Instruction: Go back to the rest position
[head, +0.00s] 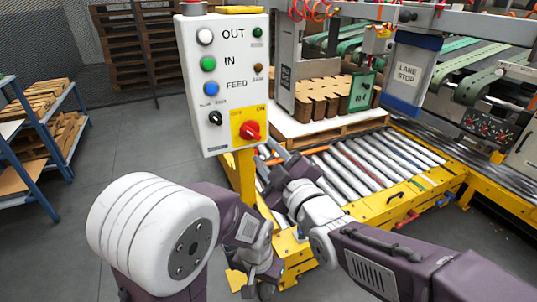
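My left gripper (262,272) is low in the head view, below the yellow post of the control panel. It is small and partly hidden by its own wrist, so its fingers are not clear. My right gripper (270,163) is higher, just right of the yellow post and in front of the roller conveyor. Its dark fingers point up and left and look spread, with nothing between them. I see no object held by either gripper.
The control panel (222,84) with buttons and a red rotary switch stands close ahead. Behind the conveyor rollers (375,165), brown cardboard blanks (325,98) sit on a pallet. A blue-framed rack (42,135) is at left. Grey floor (115,140) between is clear.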

